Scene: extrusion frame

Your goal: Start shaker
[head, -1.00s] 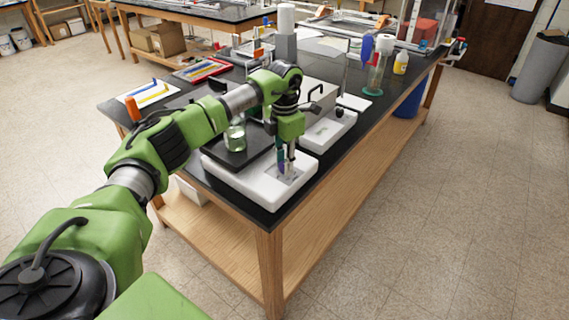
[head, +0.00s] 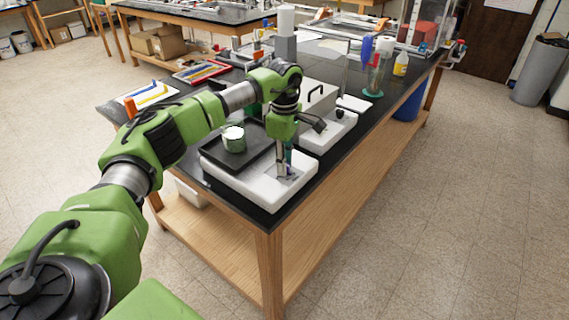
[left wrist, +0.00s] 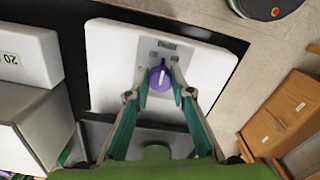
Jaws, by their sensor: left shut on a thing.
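The shaker is a low white unit (head: 240,183) with a black platform (head: 215,151) on the near end of the bench. A glass jar (head: 234,139) with green sides and a whitish top stands upright on the platform. The left wrist view shows the white housing (left wrist: 110,60), its grey control panel (left wrist: 165,52) and a purple knob (left wrist: 160,78). My left gripper (head: 284,172) points down at the panel. In the left wrist view its fingertips (left wrist: 159,86) are shut on the knob, one on either side. My right gripper is out of view.
A white unit with a black handle (head: 318,95) stands close behind the shaker. Farther along are a yellow-labelled bottle (head: 401,63), a green-based stand (head: 373,92) and a red-edged tray (head: 201,70).

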